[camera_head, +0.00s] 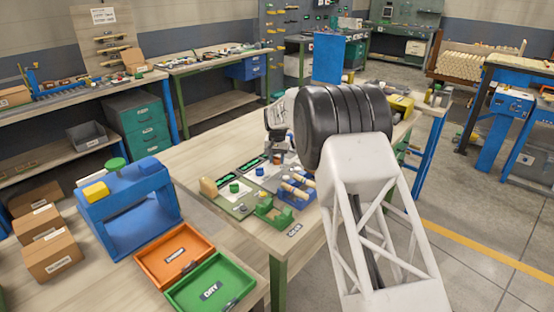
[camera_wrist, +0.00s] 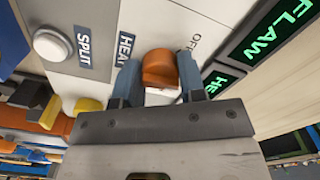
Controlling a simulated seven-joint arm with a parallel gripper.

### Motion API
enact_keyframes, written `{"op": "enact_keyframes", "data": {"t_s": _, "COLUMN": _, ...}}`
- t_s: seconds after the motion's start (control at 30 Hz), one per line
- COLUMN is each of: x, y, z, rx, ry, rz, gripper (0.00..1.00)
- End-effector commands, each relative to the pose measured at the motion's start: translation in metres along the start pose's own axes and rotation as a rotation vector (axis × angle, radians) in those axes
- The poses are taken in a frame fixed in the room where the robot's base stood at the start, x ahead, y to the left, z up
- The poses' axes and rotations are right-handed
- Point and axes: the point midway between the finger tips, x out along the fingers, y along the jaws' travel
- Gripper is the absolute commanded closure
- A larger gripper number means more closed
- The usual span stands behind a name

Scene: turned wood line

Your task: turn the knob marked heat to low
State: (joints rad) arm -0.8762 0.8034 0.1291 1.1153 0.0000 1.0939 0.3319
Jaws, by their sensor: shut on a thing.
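The heat knob (camera_wrist: 160,67) is orange and shows in the wrist view on a pale panel, beside a dark label reading HEAT (camera_wrist: 123,48). The word OFF is printed above and right of it. A small white part shows at the knob's lower side; where the knob points I cannot tell. My gripper (camera_wrist: 159,60) is shut on the knob, one blue-grey finger on each side. In the head view the knob is hidden behind my arm.
On the panel are a white round button (camera_wrist: 52,45) by a SPLIT label and a green-lit FLAW display (camera_wrist: 277,32). In the head view a blue machine (camera_head: 128,215), an orange tray (camera_head: 150,247) and a green tray (camera_head: 236,272) stand left of my arm.

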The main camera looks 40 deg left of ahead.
Motion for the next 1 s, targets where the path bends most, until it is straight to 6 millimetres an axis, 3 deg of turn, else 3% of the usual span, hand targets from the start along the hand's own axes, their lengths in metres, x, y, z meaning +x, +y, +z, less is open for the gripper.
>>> {"op": "enact_keyframes", "data": {"t_s": 0.67, "x": -0.0011, "y": -0.0001, "z": -0.0010, "rx": 0.096, "ry": 0.003, "rz": -0.001, "gripper": 0.86}}
{"op": "enact_keyframes", "data": {"t_s": 0.7, "x": -0.0011, "y": -0.0001, "z": -0.0010, "rx": 0.095, "ry": 0.003, "rz": -0.001, "gripper": 0.61}}
{"op": "enact_keyframes", "data": {"t_s": 0.8, "x": -0.0010, "y": 0.0000, "z": -0.0009, "rx": 0.095, "ry": 0.002, "rz": -0.001, "gripper": 0.46}}
{"op": "enact_keyframes", "data": {"t_s": 0.87, "x": -0.0008, "y": 0.0000, "z": -0.0007, "rx": 0.095, "ry": 0.002, "rz": -0.001, "gripper": 0.37}}
{"op": "enact_keyframes", "data": {"t_s": 1.0, "x": -0.0006, "y": -0.0001, "z": -0.0005, "rx": 0.095, "ry": 0.001, "rz": 0.000, "gripper": 0.37}}
